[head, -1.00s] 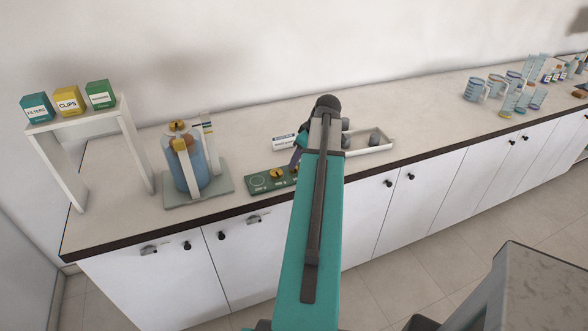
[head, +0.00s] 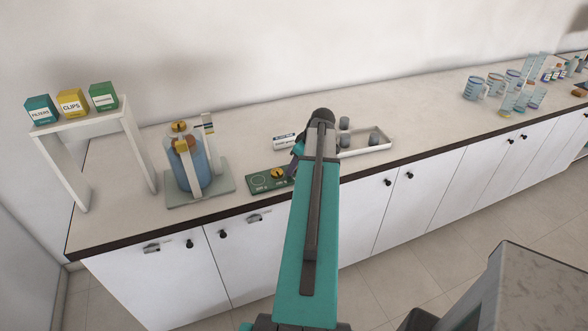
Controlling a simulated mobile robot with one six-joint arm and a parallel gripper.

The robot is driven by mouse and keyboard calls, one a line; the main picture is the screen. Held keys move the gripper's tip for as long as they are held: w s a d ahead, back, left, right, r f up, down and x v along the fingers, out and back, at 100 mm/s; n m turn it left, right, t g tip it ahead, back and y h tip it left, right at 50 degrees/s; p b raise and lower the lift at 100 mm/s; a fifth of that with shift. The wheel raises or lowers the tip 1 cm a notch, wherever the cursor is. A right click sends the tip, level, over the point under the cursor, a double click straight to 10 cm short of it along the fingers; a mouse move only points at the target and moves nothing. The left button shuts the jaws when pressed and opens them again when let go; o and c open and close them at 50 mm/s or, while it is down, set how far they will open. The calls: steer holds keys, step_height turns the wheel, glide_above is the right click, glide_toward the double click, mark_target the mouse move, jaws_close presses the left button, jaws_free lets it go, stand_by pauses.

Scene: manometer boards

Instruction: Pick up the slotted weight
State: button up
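A brass-coloured slotted weight (head: 277,173) sits on the green board (head: 256,186), which has printed circles and labels. The right end of the board is hidden behind my arm. My gripper (head: 297,158) is at the far end of my teal arm, over or beside the right part of the board. Its fingers are mostly hidden by the arm, so I cannot tell if they are open or touch anything. To the left, a manometer stand (head: 192,170) with a blue vessel carries brass-coloured pieces on top.
A white tray (head: 383,147) with grey cylinders stands right of my arm. A small white labelled box (head: 284,142) lies behind the board. A white shelf (head: 130,140) with several boxes stands at the left. Beakers (head: 474,88) stand far right. The counter between is clear.

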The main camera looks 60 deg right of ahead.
steer(key=shift+c, duration=0.2)
steer(key=c, duration=1.1)
steer(key=shift+r, duration=0.1)
steer(key=shift+c, duration=0.2)
steer(key=shift+r+b, duration=0.95)
steer(key=shift+r, duration=0.45)
steer(key=shift+s+r, duration=0.2)
steer(key=s+a+b, duration=0.2)
steer(key=s+a, duration=0.1)
steer(key=s, duration=0.4)
steer(key=s+a+r+b, duration=0.1)
steer(key=s+a+b, duration=0.2)
steer(key=s, duration=0.4)
steer(key=shift+s+a+r, duration=0.15)
steer(key=shift+s+r, duration=0.05)
steer(key=shift+r, duration=0.1)
steer(key=shift+w, duration=0.15)
